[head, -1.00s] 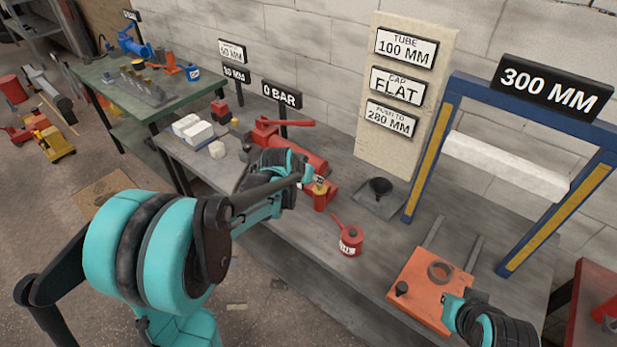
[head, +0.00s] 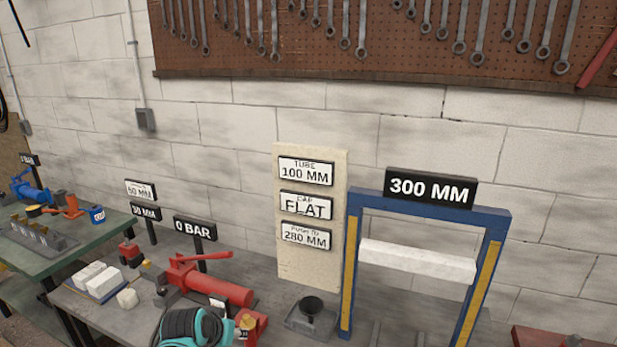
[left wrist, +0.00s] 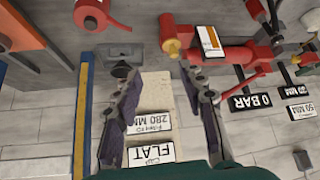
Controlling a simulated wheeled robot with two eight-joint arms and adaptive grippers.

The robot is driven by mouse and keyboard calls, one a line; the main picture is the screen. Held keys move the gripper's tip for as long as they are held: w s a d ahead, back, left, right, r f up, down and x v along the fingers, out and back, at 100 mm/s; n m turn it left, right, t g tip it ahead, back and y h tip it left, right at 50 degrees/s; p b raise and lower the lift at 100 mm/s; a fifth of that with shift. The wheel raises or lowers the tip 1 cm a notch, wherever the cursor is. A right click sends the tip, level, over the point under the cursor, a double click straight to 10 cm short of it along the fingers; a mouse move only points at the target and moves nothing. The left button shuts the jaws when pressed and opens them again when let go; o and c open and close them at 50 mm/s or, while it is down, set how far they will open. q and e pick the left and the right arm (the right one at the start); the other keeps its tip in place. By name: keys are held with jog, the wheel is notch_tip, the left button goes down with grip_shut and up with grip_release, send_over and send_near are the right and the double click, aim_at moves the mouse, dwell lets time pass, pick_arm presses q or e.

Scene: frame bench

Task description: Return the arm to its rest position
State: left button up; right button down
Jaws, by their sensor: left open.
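My left gripper (left wrist: 158,78) shows in the left wrist view with its two dark fingers spread apart and nothing between them. The bench, red pump and board appear upside down past the fingers there. In the head view only a teal and black part of my left arm (head: 190,328) shows at the bottom edge, in front of the red pump (head: 215,285); the fingers cannot be made out there. My right arm and gripper are outside both views.
A blue frame (head: 351,265) with a 300 MM sign (head: 431,188) stands on the right of the grey bench. A cream board (head: 310,265) with several labels stands behind a black funnel (head: 311,306). White blocks (head: 100,280) lie at the left. A pegboard (head: 400,40) of wrenches hangs above.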

pick_arm(q)
jog(key=s+d+f+n, duration=0.1)
jog(key=s+d, duration=0.1)
jog(key=s, duration=1.6)
jog(key=shift+s+y, duration=0.35)
jog(key=shift+y, duration=0.05)
jog(key=shift+f, duration=0.1)
